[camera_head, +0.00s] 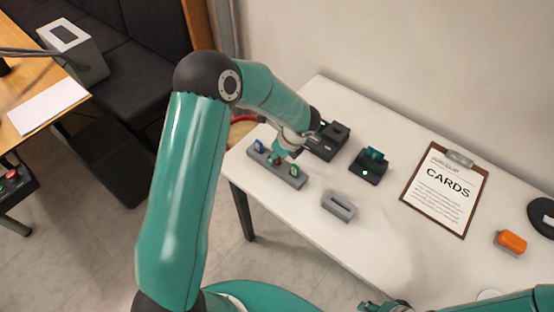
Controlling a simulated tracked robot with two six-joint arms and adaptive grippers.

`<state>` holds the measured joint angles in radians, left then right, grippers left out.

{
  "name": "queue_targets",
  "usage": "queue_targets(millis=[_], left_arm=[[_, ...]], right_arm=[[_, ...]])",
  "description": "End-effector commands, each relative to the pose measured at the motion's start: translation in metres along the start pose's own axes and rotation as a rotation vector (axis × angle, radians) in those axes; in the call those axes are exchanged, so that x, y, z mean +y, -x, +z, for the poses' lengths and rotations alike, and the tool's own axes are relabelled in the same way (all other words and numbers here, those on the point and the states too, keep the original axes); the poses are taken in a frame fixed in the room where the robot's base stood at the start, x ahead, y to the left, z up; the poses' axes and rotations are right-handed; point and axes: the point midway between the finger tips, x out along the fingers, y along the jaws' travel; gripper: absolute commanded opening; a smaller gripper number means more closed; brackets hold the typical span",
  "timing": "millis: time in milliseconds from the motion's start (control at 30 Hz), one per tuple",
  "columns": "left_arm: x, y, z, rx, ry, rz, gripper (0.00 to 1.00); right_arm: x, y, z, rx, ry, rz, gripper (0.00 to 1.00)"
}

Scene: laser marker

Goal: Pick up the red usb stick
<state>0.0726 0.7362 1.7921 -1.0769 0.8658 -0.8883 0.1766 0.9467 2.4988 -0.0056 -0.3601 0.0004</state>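A grey holder (283,174) stands on the white table at its left end. A blue stick (258,145) is upright in its left part and a green stick (294,170) in its right part. My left gripper (280,155) reaches down over the middle of the holder, between these two sticks. A small dark reddish bit (275,160) shows just under the fingers; it may be the red usb stick, mostly hidden. I cannot tell whether the fingers are closed on it. My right gripper (372,306) is low at the bottom edge, partly cut off, away from the holder.
A black device (328,141) stands behind the holder, and a black box (369,167) with a teal piece on top is right of it. A grey slotted block (338,207), a clipboard (445,190) and an orange object (511,241) are further right. The table's front middle is clear.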

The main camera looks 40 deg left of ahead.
Motion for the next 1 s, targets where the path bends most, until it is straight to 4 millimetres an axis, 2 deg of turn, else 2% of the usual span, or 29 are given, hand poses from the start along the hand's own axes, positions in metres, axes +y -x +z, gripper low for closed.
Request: queue_targets(millis=[33, 167, 200, 667, 833, 1000], left_arm=[[0.000, 0.000, 0.000, 0.000, 0.000, 0.000, 0.23], [0.000, 0.000, 0.000, 0.000, 0.000, 0.000, 0.01], [0.000, 0.000, 0.000, 0.000, 0.000, 0.000, 0.00], [0.000, 0.005, 0.002, 0.000, 0.000, -0.001, 0.00], [-0.001, 0.019, 0.007, 0.000, 0.000, -0.002, 0.00], [-0.001, 0.049, 0.020, 0.000, 0.001, -0.003, 0.00]], right_arm=[[0.000, 0.000, 0.000, 0.000, 0.000, 0.000, 0.35], [0.000, 0.000, 0.000, 0.000, 0.000, 0.000, 0.35], [0.000, 0.000, 0.000, 0.000, 0.000, 0.000, 0.35], [-0.001, 0.004, 0.000, 0.000, 0.000, 0.000, 0.35], [-0.005, 0.015, 0.000, 0.000, 0.000, 0.000, 0.35], [-0.013, 0.037, 0.000, 0.000, 0.000, 0.000, 0.35]])
